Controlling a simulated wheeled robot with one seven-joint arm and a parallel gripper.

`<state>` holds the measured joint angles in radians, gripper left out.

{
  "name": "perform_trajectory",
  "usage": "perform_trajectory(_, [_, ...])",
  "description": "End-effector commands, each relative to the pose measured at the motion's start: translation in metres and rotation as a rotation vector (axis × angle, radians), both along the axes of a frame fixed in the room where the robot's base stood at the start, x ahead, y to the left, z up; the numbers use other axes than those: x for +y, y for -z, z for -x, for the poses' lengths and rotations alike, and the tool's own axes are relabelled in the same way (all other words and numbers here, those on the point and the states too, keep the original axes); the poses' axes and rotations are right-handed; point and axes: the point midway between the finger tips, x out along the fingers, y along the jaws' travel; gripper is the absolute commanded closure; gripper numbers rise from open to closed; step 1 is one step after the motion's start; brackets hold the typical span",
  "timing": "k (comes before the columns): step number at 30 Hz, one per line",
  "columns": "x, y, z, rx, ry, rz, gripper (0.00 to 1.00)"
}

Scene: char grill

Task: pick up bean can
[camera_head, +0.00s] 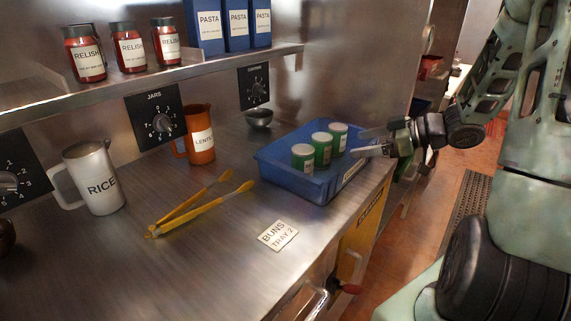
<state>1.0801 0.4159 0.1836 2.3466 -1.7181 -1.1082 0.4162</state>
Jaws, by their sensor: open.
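Three green cans with pale labels and light tops stand upright in a blue tray: a front one (302,158), a middle one (321,150) and a back one (338,138). Their labels are too small to read, so I cannot tell which is the bean can. My gripper (364,142) is at the tray's right side, pointing left towards the cans. Its fingers are apart with nothing between them. It appears close to the back can, but I cannot tell the exact gap.
The blue tray (283,179) sits near the steel counter's right edge. Yellow tongs (190,211), a white RICE jug (95,178), an orange LENTIL jug (199,135) and a metal bowl (259,118) stand left of it. A BUNS TRAY 2 sign (278,235) lies in front. A shelf holds red jars (128,48).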

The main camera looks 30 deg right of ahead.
Motion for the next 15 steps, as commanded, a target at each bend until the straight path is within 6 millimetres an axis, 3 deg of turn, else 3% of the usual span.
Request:
perform_trajectory(5, [0.003,0.004,-0.001,-0.005,-0.014,-0.023,0.20])
perform_trajectory(15, [0.041,0.031,-0.053,-0.005,-0.015,-0.022,0.20])
